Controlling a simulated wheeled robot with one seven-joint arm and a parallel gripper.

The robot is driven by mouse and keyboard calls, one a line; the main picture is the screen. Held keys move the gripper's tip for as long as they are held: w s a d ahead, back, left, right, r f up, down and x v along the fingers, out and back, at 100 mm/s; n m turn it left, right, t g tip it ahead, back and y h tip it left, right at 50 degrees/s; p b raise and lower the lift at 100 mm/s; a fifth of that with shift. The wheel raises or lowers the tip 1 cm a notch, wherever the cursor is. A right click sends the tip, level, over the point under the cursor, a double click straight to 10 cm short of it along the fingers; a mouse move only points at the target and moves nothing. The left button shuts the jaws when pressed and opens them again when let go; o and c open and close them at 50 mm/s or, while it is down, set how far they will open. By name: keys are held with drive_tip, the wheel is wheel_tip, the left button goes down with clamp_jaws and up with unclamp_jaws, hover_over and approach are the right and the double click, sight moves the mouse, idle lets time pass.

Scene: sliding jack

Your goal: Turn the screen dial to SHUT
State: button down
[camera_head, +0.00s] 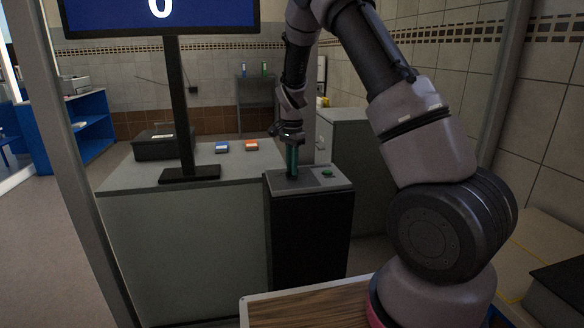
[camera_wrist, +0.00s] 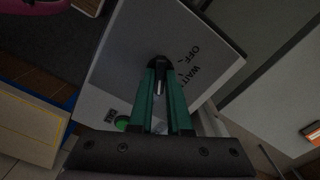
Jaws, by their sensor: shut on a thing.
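My gripper (camera_head: 292,174) points down at the grey top plate (camera_head: 322,178) of the black pedestal. In the wrist view its green fingers (camera_wrist: 160,68) are closed on the dial (camera_wrist: 160,62), a small black knob with a white pointer line. The pointer runs from the knob back between the fingers, toward the bottom of the picture. The printed words OFF and WAIT (camera_wrist: 195,62) show to the right of the knob. No SHUT label is readable; the fingers cover part of the plate. The screen (camera_head: 160,14) shows a white figure, apparently 0, on blue, cut off at the top.
A green button (camera_head: 327,173) sits on the plate beside the dial, close to the fingers in the wrist view. A grey counter (camera_head: 185,215) adjoins the pedestal, with a black box (camera_head: 160,147), a blue item (camera_head: 222,147) and an orange item (camera_head: 252,146).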

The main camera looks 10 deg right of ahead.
drive_tip(key=shift+r, duration=0.1)
drive_tip(key=c, duration=0.9)
unclamp_jaws()
drive_tip(key=shift+o, duration=0.2)
wheel_tip(320, 180, up, 11)
